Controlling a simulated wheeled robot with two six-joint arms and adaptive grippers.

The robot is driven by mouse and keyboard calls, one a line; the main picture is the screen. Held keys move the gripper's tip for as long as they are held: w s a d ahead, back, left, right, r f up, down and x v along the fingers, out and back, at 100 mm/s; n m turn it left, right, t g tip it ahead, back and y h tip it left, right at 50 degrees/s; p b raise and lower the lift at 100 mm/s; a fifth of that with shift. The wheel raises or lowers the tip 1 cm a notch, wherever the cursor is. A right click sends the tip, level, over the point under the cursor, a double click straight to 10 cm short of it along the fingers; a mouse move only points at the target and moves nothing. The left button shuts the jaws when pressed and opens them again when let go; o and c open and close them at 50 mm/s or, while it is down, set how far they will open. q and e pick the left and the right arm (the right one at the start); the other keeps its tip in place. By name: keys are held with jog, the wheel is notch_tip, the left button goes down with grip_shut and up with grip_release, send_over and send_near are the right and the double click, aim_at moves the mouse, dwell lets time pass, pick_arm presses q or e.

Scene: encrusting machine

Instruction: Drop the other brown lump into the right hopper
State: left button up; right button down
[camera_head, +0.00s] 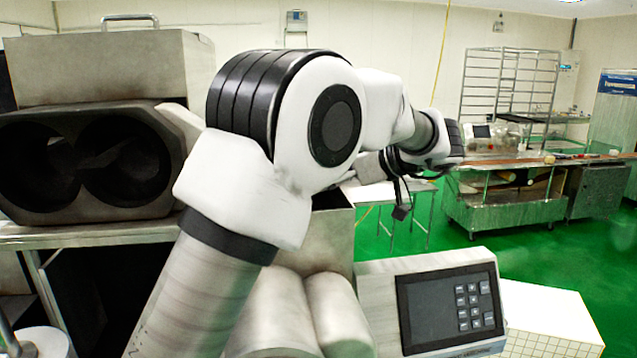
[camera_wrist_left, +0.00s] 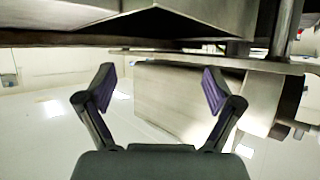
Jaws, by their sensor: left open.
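No brown lump shows in either view. In the head view my left arm rises from the lower left and crosses the middle, hiding much of the machine. A metal box (camera_head: 325,240) shows partly behind that arm, perhaps a hopper; its inside is hidden. Another large metal box (camera_head: 110,68) stands at the upper left; I cannot tell which is the right hopper. In the left wrist view my left gripper (camera_wrist_left: 158,80) is open, its two purple-padded fingers apart with nothing between them. Pale metal surfaces lie beyond and above the fingers. My right gripper is not in view.
A dark housing with two round openings (camera_head: 85,165) sits on a metal table at the left. A control panel with keys (camera_head: 450,305) stands at the lower right. A steel workbench (camera_head: 505,205) and a wire rack (camera_head: 510,85) stand farther back. Green floor (camera_head: 470,250) lies between.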

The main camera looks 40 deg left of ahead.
pick_arm(q)
jog(key=v, duration=0.8)
jog(key=shift+d, duration=0.3)
jog(key=shift+r, duration=0.1)
